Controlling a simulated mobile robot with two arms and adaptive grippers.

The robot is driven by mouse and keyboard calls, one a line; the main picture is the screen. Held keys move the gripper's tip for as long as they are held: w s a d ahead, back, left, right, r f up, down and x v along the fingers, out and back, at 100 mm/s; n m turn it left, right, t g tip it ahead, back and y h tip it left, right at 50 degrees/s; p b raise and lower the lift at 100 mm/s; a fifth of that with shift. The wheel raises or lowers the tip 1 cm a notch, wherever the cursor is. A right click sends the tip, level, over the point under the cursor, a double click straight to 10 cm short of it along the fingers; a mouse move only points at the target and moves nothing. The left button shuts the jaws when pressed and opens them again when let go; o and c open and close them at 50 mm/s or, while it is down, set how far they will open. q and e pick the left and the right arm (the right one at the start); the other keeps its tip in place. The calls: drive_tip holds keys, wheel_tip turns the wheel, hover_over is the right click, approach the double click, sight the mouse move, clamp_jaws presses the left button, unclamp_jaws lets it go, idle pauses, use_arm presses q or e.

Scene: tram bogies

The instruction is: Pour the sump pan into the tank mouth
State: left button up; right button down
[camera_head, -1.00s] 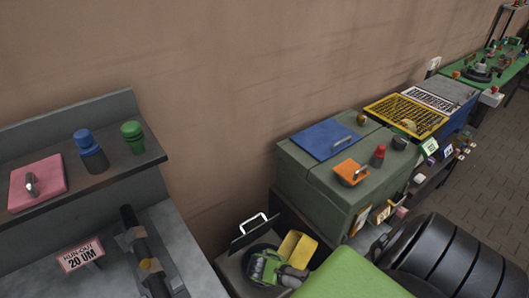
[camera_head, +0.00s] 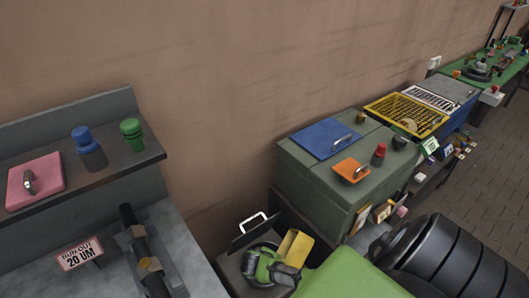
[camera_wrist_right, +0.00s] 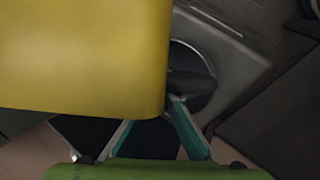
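The yellow sump pan (camera_head: 294,247) is held tilted at the bottom centre of the head view, and its yellow side (camera_wrist_right: 85,55) fills the upper left of the right wrist view. My right gripper (camera_head: 284,270) is at the pan and appears shut on it; the pan hides part of the fingers and their tips. The tank mouth, a round opening with a pale rim (camera_wrist_right: 207,54), shows partly behind the pan in the right wrist view. In the head view my gripper and the pan hide most of it. My left gripper is not in view.
A dark lid with a white handle (camera_head: 249,231) stands up behind the pan. A grey-green cabinet (camera_head: 300,172) stands close on the right. A grey bench (camera_head: 198,270) with a run-out sign (camera_head: 80,253) is on the left.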

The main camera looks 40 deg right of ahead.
drive_tip(key=shift+w+a+f+g+h+b, duration=0.2)
drive_tip(key=shift+w+f+g+b, duration=0.1)
drive_tip(key=shift+w+b, duration=0.3)
drive_tip(key=shift+w+a+f+g+h+b, duration=0.2)
drive_tip(key=shift+w+g+b, duration=0.15)
drive_tip(key=shift+b, duration=0.45)
drive_tip(key=shift+w+a+f+g+h+b, duration=0.1)
drive_tip(key=shift+w+a+f+g+b, duration=0.15)
drive_tip(key=shift+w+b, duration=0.4)
idle(0.4)
drive_tip(key=shift+r+n, duration=0.3)
drive_tip(key=shift+r, duration=0.05)
drive_tip(key=shift+w+a+r+g+h, duration=0.1)
drive_tip(key=shift+w+r+g+h, duration=0.15)
drive_tip(key=shift+r, duration=0.3)
drive_tip(key=shift+w+a+r+g+h, duration=0.1)
drive_tip(key=shift+w+r+g, duration=0.05)
drive_tip(key=shift+r+g, duration=0.3)
drive_tip(key=shift+w+r, duration=0.1)
drive_tip(key=shift+r, duration=0.2)
